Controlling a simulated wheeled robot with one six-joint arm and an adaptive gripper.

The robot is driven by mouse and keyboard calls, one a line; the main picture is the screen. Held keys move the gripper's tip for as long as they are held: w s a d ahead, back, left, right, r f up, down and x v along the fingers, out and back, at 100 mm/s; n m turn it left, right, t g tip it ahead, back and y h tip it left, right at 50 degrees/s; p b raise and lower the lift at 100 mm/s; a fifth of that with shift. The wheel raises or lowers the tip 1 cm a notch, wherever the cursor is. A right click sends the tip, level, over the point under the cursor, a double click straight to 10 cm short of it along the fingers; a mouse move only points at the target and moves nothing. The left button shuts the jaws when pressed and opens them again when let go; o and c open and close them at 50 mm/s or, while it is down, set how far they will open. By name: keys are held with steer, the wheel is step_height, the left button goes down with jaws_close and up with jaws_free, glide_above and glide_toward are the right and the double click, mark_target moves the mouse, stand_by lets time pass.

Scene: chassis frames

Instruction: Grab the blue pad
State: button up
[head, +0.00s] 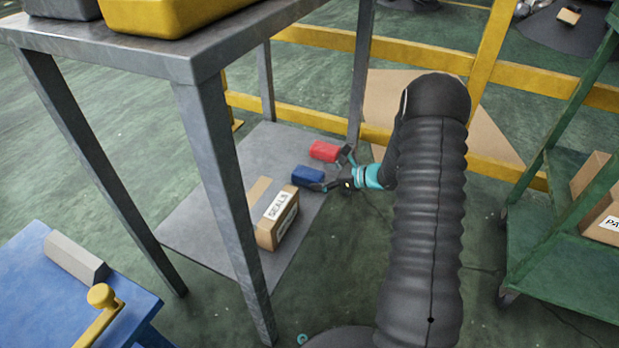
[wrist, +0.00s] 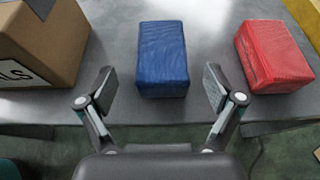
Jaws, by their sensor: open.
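The blue pad (head: 308,174) is a small block lying on the grey lower shelf (head: 205,228) of the metal table. In the wrist view the blue pad (wrist: 163,58) lies ahead, centred between my fingers, with its near end about level with the fingertips. My gripper (wrist: 161,90) is open, one finger on each side, with a gap between each finger and the pad. In the head view my gripper (head: 333,172) is at the shelf's right side, beside the pad. The fingers partly hide the pad's right end there.
A red block (head: 324,151) lies close to the right of the pad in the wrist view (wrist: 273,56). A cardboard box labelled SEALS (head: 277,218) stands to its left. The table's legs (head: 222,190) and top (head: 190,50) surround the shelf. A green cart (head: 565,255) stands right.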

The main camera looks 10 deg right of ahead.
mark_target(310, 176)
steer(key=x, duration=0.4)
steer(key=shift+w+a+f, duration=0.15)
steer(key=shift+w+a, duration=0.05)
steer(key=shift+a, duration=0.05)
steer(key=c, duration=1.2)
